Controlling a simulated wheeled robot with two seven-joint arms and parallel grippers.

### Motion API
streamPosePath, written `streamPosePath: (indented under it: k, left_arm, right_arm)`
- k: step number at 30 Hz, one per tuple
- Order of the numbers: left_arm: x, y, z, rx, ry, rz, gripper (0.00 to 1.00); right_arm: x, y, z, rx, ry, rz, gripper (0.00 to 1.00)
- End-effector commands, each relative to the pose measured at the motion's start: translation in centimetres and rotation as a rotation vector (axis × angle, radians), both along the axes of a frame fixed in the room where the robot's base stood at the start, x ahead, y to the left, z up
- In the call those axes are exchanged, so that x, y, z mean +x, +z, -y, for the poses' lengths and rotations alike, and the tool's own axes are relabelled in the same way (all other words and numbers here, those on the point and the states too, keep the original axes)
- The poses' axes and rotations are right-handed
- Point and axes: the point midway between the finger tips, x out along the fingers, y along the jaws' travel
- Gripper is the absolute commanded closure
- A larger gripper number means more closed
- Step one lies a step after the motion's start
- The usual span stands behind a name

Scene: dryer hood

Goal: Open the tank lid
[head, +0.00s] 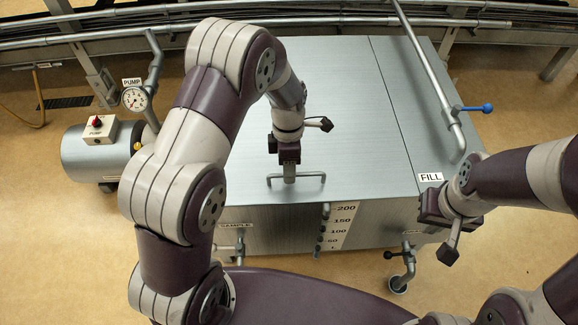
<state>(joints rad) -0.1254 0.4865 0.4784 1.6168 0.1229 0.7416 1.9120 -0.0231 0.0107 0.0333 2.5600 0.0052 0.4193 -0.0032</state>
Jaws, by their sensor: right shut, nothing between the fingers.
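The tank is a brushed-metal box in the middle of the head view, with a flat tank lid (340,95) on top. The lid lies flat. A metal bar handle (315,177) runs along the lid's front edge. My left gripper (290,178) points down at the middle of this handle, with its fingers at the bar. They hide part of it, and whether they are closed on it cannot be made out. My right gripper (432,222) is shut and empty by the tank's front right corner, right of the handle and apart from it.
A fill pipe (430,75) with a blue-handled valve (487,108) stands over the narrow fixed top panel at right. A pump (90,155) with a gauge (134,98) is at left. Sample valve (240,245) and drain valve (405,258) stick out in front.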

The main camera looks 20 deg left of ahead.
Motion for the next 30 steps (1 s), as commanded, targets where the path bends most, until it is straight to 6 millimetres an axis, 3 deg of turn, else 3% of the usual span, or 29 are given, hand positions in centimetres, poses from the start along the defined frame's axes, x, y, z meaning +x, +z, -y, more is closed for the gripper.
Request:
streamPosePath:
  k: [3,6,14,30]
  left_arm:
    - [0.0,0.0,0.0,0.000,0.000,0.000,0.65]
    - [0.0,0.0,0.0,0.000,0.000,0.000,0.98]
    - [0.1,0.9,0.0,0.000,0.000,0.000,1.00]
    - [4.1,16.6,-1.2,0.000,0.002,0.014,1.00]
  right_arm:
    - [0.0,0.0,0.0,0.000,0.000,0.000,1.00]
    - [0.0,0.0,0.0,0.000,0.000,0.000,1.00]
    - [0.0,0.8,0.0,0.000,0.000,0.000,1.00]
    - [0.0,14.0,0.0,0.000,0.000,0.000,1.00]
